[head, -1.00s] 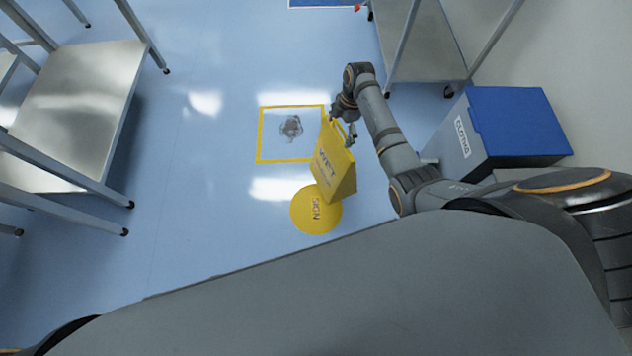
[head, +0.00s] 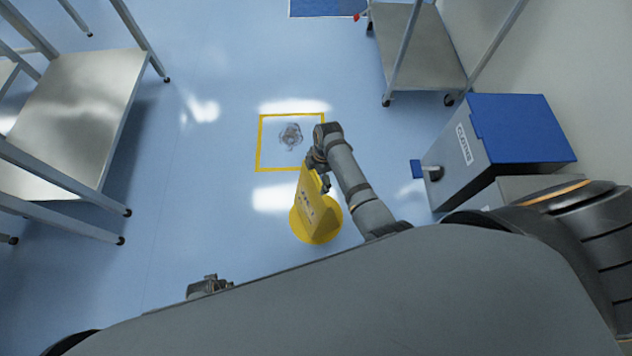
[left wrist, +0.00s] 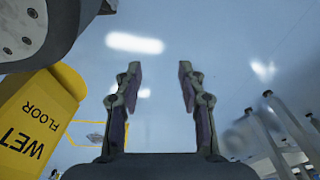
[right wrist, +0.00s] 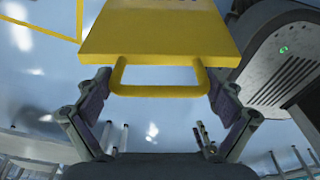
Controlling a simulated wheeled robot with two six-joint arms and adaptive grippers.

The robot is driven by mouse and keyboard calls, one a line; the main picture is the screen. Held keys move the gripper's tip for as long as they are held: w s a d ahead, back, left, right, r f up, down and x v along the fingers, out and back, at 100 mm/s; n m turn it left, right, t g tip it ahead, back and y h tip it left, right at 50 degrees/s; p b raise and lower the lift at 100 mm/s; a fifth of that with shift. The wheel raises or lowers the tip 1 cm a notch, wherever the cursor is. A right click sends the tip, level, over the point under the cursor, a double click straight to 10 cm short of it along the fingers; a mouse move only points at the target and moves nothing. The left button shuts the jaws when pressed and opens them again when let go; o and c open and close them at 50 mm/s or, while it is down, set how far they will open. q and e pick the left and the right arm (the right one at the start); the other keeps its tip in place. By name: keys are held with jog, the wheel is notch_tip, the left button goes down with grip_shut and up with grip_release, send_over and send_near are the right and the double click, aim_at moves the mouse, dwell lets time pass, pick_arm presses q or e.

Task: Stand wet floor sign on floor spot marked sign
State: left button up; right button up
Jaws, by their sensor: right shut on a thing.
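The yellow wet floor sign (head: 316,207) is over the round yellow floor spot (head: 306,234) and covers part of it, including its lettering. I cannot tell whether the sign's base touches the floor. My right gripper (head: 322,179) is shut on the sign's handle at its top. In the right wrist view, the yellow handle (right wrist: 160,91) lies between the fingers, with the sign body (right wrist: 155,35) beyond. My left gripper (left wrist: 158,85) is open and empty, and the sign (left wrist: 35,115) shows at the left of that view.
A yellow floor frame (head: 258,145) surrounds a grey puddle-like mark (head: 290,136) just beyond the sign. A grey bin with a blue lid (head: 525,130) stands at right. Metal shelving (head: 80,105) is at left and a metal cart (head: 415,50) at the back. Floor left of the spot is clear.

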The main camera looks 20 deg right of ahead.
aim_at(316, 183)
notch_tip(316, 183, down, 3)
jog(key=shift+s+a+f+b, duration=0.1)
jog(key=shift+a+b, duration=0.05)
jog(key=shift+b, duration=0.45)
pick_arm(q)
jog(key=w+r, duration=0.1)
jog(key=w+d+r, duration=0.1)
jog(key=r, duration=0.1)
jog(key=shift+w, duration=0.15)
jog(key=shift+r, duration=0.1)
pick_arm(e)
jog(key=shift+f, duration=0.2)
jog(key=o, duration=1.5)
jog(key=shift+c, duration=0.2)
pick_arm(q)
jog(key=shift+d, duration=0.1)
